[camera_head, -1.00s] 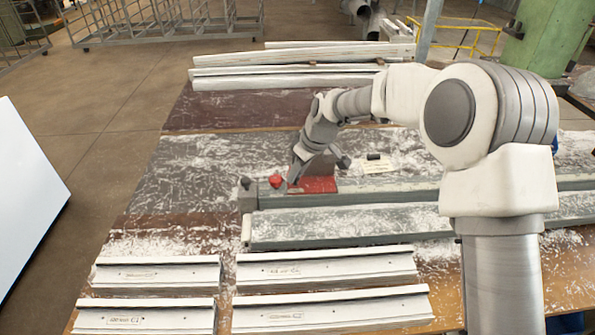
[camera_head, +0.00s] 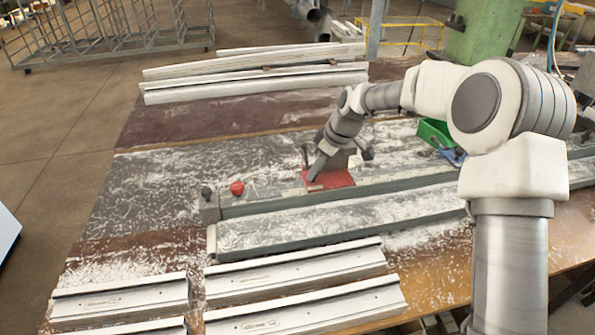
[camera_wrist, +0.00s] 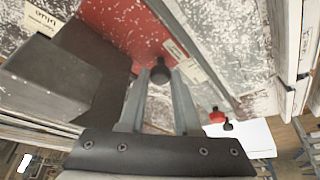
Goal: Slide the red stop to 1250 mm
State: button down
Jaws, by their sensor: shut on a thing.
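The red stop (camera_head: 328,180) sits on the long grey-green rail (camera_head: 400,183), right of the rail's left end. In the wrist view its red plate (camera_wrist: 125,30) fills the upper middle, with a small dark knob (camera_wrist: 160,74) on it. My gripper (camera_head: 316,172) is at the stop, and in the wrist view its two fingers (camera_wrist: 160,84) are shut on that knob. A separate red knob (camera_head: 237,188) stands near the rail's left end, beside a grey end block (camera_head: 209,208). No millimetre figures are legible.
White profiles (camera_head: 295,275) lie along the bench front, and more (camera_head: 255,80) lie at the back. A green bin (camera_head: 435,133) stands right of the stop, partly behind my arm. The bench top is strewn with pale shavings.

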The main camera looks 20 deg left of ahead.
jog(key=shift+w+d, duration=0.1)
jog(key=c, duration=0.9)
grip_release()
jog(key=v, duration=1.7)
jog(key=shift+d+r, duration=0.1)
jog(key=shift+r, duration=0.1)
